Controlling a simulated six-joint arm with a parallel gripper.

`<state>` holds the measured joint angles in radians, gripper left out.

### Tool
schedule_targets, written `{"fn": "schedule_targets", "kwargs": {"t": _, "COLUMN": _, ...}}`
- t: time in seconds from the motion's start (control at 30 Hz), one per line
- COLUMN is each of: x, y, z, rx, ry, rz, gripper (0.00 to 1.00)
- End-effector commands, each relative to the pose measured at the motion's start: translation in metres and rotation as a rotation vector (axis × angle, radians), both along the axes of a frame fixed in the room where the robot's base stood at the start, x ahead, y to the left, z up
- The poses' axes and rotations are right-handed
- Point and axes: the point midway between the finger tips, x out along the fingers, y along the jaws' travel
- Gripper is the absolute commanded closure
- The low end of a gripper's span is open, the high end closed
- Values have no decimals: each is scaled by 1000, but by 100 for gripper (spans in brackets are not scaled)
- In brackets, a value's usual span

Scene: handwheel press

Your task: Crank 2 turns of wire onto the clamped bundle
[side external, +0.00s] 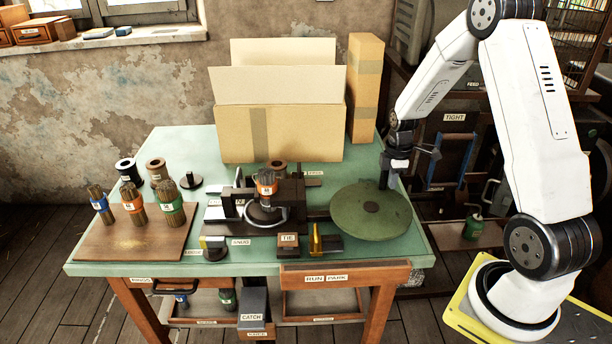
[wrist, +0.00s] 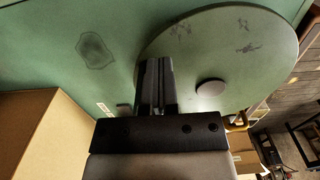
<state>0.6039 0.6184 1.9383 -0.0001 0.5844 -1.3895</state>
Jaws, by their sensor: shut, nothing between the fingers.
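The clamped bundle (side external: 266,184), brown sticks with an orange band, stands upright in the dark press (side external: 290,197) at the middle of the bench. A large green handwheel (side external: 370,212) lies flat to the right of the press; it also shows in the wrist view (wrist: 265,60) with a dark round hub. My gripper (side external: 384,184) points down at the wheel's far rim. In the wrist view its fingers (wrist: 158,85) are shut, empty, and overlap the wheel's edge. I cannot tell whether they touch it. Wire on the bundle is too small to make out.
Cardboard boxes (side external: 285,134) stand at the back of the green bench (side external: 115,225). A wooden board (side external: 130,250) with several banded bundles is at the left, with spools behind it.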

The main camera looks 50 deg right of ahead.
Motion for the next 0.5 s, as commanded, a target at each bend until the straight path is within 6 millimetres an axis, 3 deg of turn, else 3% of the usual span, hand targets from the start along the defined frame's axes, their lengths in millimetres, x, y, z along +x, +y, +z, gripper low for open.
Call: {"fn": "schedule_targets", "kwargs": {"t": 0.5, "x": 44, "y": 10, "z": 0, "rx": 1, "ry": 1, "rz": 0, "gripper": 100}}
